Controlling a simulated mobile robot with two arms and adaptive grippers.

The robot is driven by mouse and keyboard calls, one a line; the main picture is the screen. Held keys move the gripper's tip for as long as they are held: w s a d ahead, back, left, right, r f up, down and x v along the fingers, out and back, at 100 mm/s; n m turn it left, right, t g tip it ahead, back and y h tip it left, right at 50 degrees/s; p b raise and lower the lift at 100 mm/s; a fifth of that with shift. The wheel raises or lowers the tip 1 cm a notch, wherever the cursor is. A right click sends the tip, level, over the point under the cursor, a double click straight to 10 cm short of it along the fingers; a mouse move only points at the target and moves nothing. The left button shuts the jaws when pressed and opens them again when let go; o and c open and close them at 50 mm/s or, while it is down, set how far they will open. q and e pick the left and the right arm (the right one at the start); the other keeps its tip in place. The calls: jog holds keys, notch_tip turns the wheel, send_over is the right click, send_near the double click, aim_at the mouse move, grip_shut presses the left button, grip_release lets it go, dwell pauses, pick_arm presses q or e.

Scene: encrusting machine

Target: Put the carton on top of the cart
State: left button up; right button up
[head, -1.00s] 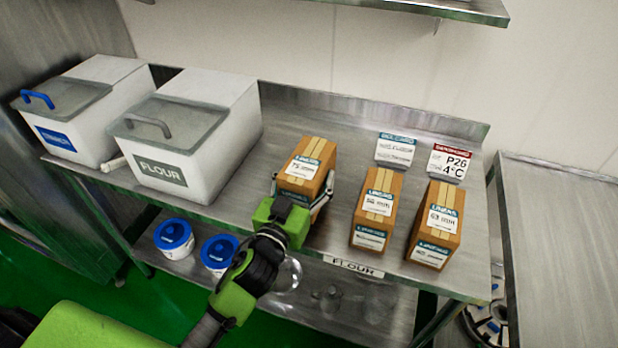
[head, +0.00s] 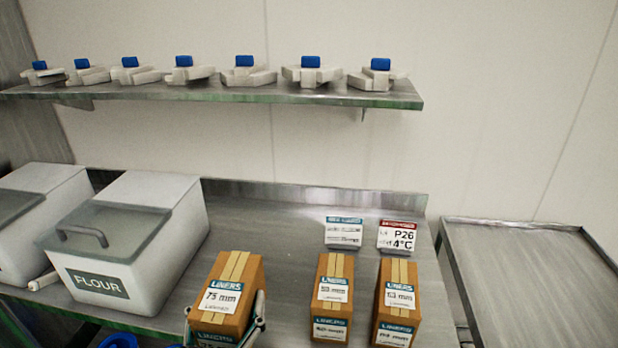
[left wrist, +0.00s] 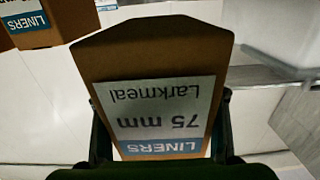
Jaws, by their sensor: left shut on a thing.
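The brown carton (head: 236,272) labelled "LINERS 75 mm" is in the lower middle of the head view. My left gripper (head: 226,308) is shut on it, with a finger on each side. In the left wrist view the carton (left wrist: 150,65) fills the middle between the fingers, its label upside down. Its underside is hidden, so I cannot tell whether it touches the table. A steel top with a raised rim (head: 540,285), perhaps the cart, stands at the right of the head view, apart from the table. My right gripper is not in view.
Two more liner cartons (head: 332,298) (head: 397,303) stand on the steel table (head: 270,232), right of the held one. Two small signs (head: 344,233) (head: 397,237) stand behind them. A flour bin (head: 135,250) is at left. A wall shelf (head: 220,93) overhangs. The rimmed steel top looks empty.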

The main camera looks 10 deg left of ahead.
aim_at(252, 294)
pick_arm(q)
jog(key=shift+m+h, duration=0.3)
jog(key=shift+h, duration=0.1)
jog(key=d+r, duration=0.3)
jog(key=d, duration=0.1)
jog(key=shift+r, duration=0.2)
jog(key=shift+s, duration=0.1)
jog(key=w+a+f, duration=0.1)
jog(key=w+f, duration=0.3)
jog(key=w+a+f, duration=0.1)
jog(key=w+f, duration=0.3)
jog(key=w, duration=0.1)
jog(key=w+a+f, duration=0.1)
jog(key=w+f, duration=0.3)
jog(key=shift+w+f, duration=0.15)
jog(key=shift+w, duration=0.25)
jog(key=shift+f, duration=0.15)
